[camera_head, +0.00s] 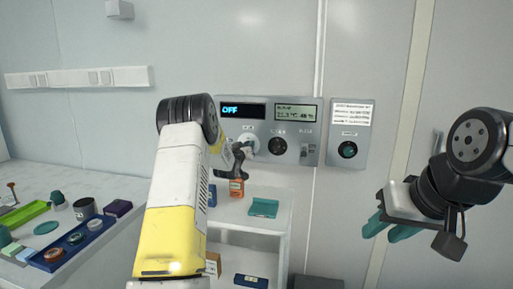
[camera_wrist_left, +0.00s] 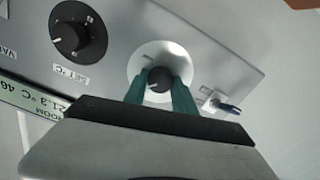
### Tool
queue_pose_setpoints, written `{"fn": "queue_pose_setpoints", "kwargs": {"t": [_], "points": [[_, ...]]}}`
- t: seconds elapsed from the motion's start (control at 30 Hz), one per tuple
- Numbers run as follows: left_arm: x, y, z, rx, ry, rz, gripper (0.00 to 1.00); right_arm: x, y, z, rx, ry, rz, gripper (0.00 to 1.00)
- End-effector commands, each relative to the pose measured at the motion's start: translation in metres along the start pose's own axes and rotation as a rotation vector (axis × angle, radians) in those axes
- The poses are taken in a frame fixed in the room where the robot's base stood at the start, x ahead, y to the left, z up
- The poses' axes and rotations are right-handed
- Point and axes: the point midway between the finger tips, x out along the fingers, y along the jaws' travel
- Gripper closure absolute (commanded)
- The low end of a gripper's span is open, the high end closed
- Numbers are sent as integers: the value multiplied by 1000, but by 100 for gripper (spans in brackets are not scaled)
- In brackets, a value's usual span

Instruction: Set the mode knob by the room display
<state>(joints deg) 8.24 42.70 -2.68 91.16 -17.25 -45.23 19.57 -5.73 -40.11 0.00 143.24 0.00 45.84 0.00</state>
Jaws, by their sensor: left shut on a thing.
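The wall panel (camera_head: 290,112) carries a display reading OFF (camera_head: 243,110) and a room display (camera_head: 296,112) that looks like 21.3 °C and 46 %. My left gripper (camera_wrist_left: 160,90) is shut on the dark mode knob (camera_wrist_left: 158,78), one teal finger on each side, inside a white round plate. The knob's lower part is hidden by the fingers. In the head view my left arm covers part of the panel's lower left. My right gripper (camera_head: 389,229) hangs open and empty at the right, well away from the panel.
A SET °C knob (camera_wrist_left: 78,38) and a small toggle switch (camera_wrist_left: 222,103) flank the held knob. A separate panel with a dial (camera_head: 348,149) is to the right. Below, a white shelf (camera_head: 235,212) holds an orange bottle (camera_head: 237,188) and a teal box (camera_head: 264,208).

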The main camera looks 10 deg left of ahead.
Motion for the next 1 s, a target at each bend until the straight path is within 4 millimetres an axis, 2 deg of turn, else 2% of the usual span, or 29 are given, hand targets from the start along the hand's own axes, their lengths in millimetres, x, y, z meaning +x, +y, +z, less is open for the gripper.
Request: {"fn": "queue_pose_setpoints", "kwargs": {"t": [0.6, 1.0], "points": [[0, -3, 1, -547, 1, -2, 100, 0, 0, 0, 0, 0, 0, 64], [0, -3, 1, -718, 0, -2, 100, 0, 0, 0, 0, 0, 0, 64]]}}
